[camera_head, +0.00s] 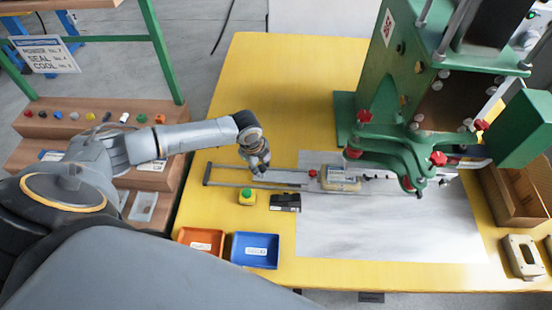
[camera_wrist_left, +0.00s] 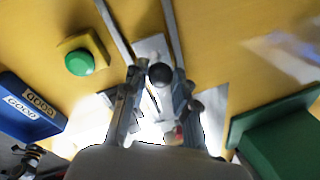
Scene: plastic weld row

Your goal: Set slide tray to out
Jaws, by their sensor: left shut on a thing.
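My left gripper (camera_head: 257,168) is over the rails, to the left of the tray, pointing down. In the left wrist view, my left gripper (camera_wrist_left: 158,105) has its fingers on either side of a black ball knob (camera_wrist_left: 160,73) and is shut on it. How the knob joins the tray is hidden.
A green press (camera_head: 425,140) stands to the right. A green button (camera_head: 247,194), a black device (camera_head: 285,202), an orange tray (camera_head: 201,241) and a blue tray (camera_head: 255,250) lie in front of the rails. The yellow table (camera_head: 265,80) is clear behind.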

